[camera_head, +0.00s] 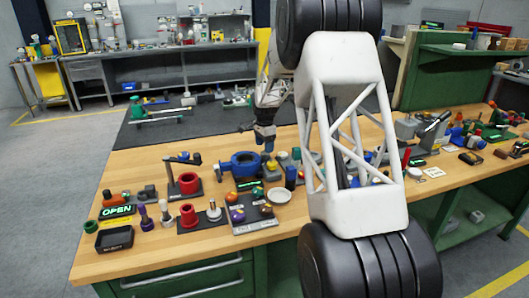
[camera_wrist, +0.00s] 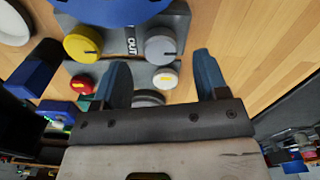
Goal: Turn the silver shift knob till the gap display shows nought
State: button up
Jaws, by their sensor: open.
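In the wrist view a silver-grey round knob (camera_wrist: 160,48) with a dark pointer line sits on a grey block, beside an "OUT" label and a yellow knob (camera_wrist: 82,44). It appears between and beyond my gripper's fingertips (camera_wrist: 160,60). My gripper is open, with nothing seen held between its two blue fingers. A second grey knob (camera_wrist: 148,98) is partly hidden by my gripper, so I cannot tell for sure which is the shift knob. In the head view my gripper (camera_head: 268,146) is above the bench's middle. I cannot pick out or read the gap display.
A white-capped knob (camera_wrist: 165,78) and a red knob (camera_wrist: 82,85) are close to the fingers. A blue ring-shaped part (camera_head: 244,164), a red cylinder (camera_head: 188,183) and a white dish (camera_head: 279,196) crowd the wooden bench. A green display reads "OPEN" (camera_head: 116,211).

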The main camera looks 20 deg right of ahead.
aim_at(265, 155)
jog(key=shift+f, duration=1.75)
jog(key=c, duration=0.9)
jog(key=shift+n, duration=0.3)
